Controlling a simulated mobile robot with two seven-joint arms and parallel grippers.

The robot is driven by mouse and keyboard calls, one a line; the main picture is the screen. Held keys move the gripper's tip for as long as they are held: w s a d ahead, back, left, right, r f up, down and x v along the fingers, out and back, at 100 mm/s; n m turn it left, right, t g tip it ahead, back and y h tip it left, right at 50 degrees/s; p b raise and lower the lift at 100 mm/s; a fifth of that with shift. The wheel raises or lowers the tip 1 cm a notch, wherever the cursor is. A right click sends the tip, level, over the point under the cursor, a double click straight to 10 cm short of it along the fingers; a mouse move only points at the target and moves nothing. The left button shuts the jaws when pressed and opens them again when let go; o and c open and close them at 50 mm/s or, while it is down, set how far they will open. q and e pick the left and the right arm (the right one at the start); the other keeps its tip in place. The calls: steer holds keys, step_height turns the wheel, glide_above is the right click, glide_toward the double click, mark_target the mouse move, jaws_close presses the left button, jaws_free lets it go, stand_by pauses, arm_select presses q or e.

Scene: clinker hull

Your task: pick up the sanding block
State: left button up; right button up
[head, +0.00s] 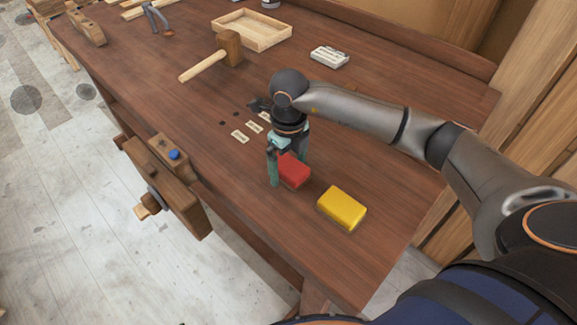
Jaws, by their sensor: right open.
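A red block (295,174) and a yellow block (342,208) lie on the workbench near its front right. I cannot tell from their looks alone which is the sanding block. My right gripper (288,170) points down over the red block with its jaws open. One finger stands on the left side of the red block and the other is at its far right side. The fingers and wrist hide part of the red block. The yellow block lies apart, to the right and nearer me. My left gripper is not in view.
The workbench (225,120) also holds a mallet (229,47), a wooden tray (252,30), a pale grey item (329,57) and small labelled plates (240,136). A wooden vise (165,175) with a blue knob juts from the front edge. Bench around the yellow block is clear.

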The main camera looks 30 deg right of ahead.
steer(key=c, duration=1.4)
